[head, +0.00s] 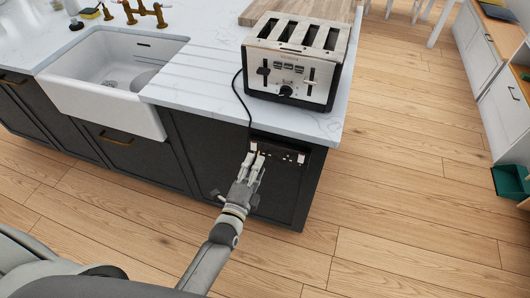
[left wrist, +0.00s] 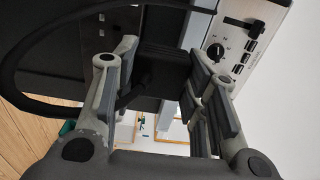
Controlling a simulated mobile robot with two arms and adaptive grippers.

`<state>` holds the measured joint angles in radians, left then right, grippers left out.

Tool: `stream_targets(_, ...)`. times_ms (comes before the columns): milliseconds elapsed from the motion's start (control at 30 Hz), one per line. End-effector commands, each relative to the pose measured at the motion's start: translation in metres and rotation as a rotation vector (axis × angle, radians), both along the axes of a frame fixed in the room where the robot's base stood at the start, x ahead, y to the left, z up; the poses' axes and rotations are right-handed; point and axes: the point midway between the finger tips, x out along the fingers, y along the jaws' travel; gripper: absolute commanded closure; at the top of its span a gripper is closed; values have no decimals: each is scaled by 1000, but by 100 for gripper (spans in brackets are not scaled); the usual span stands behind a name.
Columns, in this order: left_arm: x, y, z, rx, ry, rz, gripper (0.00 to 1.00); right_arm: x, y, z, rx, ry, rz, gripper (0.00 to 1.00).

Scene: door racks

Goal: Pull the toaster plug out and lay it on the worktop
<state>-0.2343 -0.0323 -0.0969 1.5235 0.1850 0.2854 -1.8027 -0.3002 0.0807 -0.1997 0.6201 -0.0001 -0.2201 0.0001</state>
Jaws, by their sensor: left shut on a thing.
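The steel four-slot toaster (head: 297,60) stands on the white worktop (head: 190,85) near its right corner. Its control face also shows at the top right of the left wrist view (left wrist: 240,45). The black cord (head: 241,97) hangs from the toaster over the worktop edge to my left gripper (head: 254,160). The plug is mostly hidden by the fingers in the head view and dark in the left wrist view. I cannot tell whether its pins are in the socket. My right gripper is not in view.
A white sink (head: 105,75) is set into the worktop at left, with brass taps (head: 145,12) behind it. A wooden board (head: 290,10) lies behind the toaster. The ribbed worktop between sink and toaster is clear. Wooden floor lies to the right.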

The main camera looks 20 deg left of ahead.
Motion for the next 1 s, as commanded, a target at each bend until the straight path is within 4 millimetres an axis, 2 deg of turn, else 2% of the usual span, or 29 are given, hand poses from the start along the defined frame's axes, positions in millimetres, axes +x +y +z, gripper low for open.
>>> stream_targets(33, 0, 0, 8, 0, 0, 0, 98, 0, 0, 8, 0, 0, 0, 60)
stream_targets(1000, 0, 0, 76, 0, -1, 0, 98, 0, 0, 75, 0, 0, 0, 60)
